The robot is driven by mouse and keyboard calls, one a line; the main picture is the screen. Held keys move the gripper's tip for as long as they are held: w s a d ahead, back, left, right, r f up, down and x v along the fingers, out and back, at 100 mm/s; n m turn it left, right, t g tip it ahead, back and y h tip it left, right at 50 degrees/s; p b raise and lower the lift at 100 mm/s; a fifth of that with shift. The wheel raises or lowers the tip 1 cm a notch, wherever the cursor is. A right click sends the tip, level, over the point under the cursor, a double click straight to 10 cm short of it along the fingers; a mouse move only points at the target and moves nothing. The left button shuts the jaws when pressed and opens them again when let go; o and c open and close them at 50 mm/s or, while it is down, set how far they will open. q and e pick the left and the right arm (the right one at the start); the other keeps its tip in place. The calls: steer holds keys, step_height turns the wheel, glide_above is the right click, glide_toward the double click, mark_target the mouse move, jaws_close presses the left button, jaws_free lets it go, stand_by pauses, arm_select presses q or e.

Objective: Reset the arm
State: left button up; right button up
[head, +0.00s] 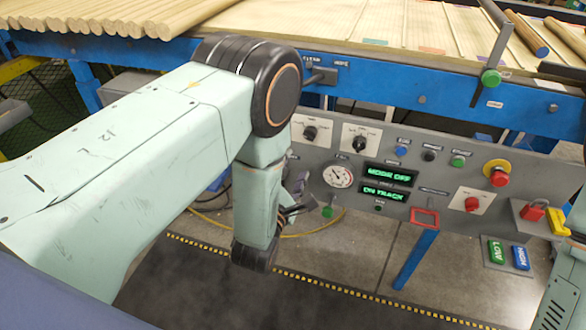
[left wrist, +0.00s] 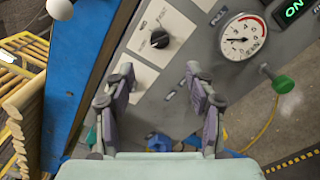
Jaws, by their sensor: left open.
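My left arm (head: 205,120) comes in from the left of the head view, pale green with black joints, and bends down in front of the control panel (head: 330,150). My left gripper (head: 292,205) shows small and partly hidden behind its own wrist, near the panel's lower left part. In the left wrist view the two fingers of the left gripper (left wrist: 156,85) stand apart with nothing between them, pointing at the grey panel (left wrist: 180,80). Part of my right arm shows at the right edge of the head view; its gripper is out of view.
The panel carries a gauge (head: 338,175), a green-lettered display (head: 388,176) reading MODE OFF, another (head: 384,194) reading ON TRACK, knobs and a red button (head: 499,177). Above is a blue rail (head: 430,88) with wooden rods (head: 130,15). The dark floor mat (head: 190,285) is clear.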

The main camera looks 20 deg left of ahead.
arm_select(q)
steer(key=s+a+f+m+g, duration=0.3)
steer(key=s+f+m+g, duration=0.7)
steer(key=s+f+m, duration=0.65)
steer(key=s+a+r+m+g, duration=0.1)
steer(key=s+m+g, duration=0.3)
steer(key=s, duration=0.6)
steer(key=s+a+r+m+g, duration=0.1)
steer(key=s+m+g, duration=0.3)
steer(key=s, duration=0.6)
steer(key=shift+s+a, duration=0.3)
